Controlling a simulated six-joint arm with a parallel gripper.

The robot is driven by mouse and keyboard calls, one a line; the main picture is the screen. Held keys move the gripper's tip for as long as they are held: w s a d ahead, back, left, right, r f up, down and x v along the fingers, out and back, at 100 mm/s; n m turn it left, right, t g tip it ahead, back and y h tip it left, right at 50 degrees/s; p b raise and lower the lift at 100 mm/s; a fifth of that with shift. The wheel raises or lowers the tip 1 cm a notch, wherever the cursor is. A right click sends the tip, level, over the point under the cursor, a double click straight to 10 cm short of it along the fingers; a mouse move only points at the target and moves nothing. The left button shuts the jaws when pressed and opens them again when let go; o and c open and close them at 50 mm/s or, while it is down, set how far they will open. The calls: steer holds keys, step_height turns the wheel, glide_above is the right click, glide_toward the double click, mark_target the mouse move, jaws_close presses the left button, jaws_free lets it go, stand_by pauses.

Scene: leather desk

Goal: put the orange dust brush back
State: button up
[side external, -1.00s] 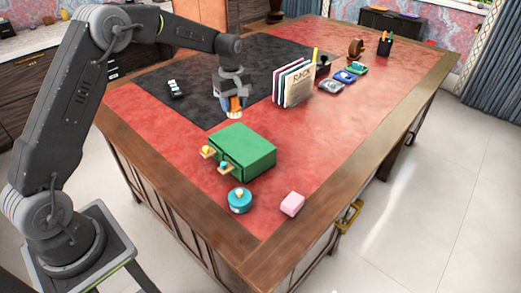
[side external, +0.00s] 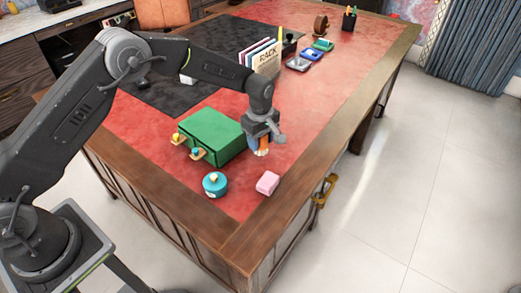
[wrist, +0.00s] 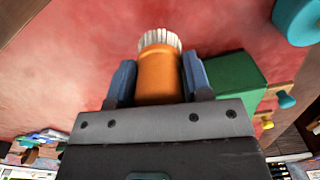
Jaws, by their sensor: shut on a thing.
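My gripper (side external: 261,139) is shut on the orange dust brush (side external: 264,145), just right of the green drawer box and above the red leather. In the wrist view the brush (wrist: 158,75) sits between the two blue-grey fingers of my gripper (wrist: 158,82), its white bristles pointing away from the palm. Its far end is hidden by the gripper body. I cannot tell exactly how high the brush is above the desk.
The green drawer box (side external: 210,136) has small knobs on its left side. A teal round pot (side external: 215,185) and a pink block (side external: 267,183) stand near the front edge. A rack of folders (side external: 264,58), coloured trays (side external: 312,55) and a pen cup (side external: 349,19) stand farther back.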

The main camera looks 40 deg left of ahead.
mark_target(261, 149)
steer(key=shift+f, duration=1.85)
steer(key=shift+f, duration=0.15)
steer(key=o, duration=0.9)
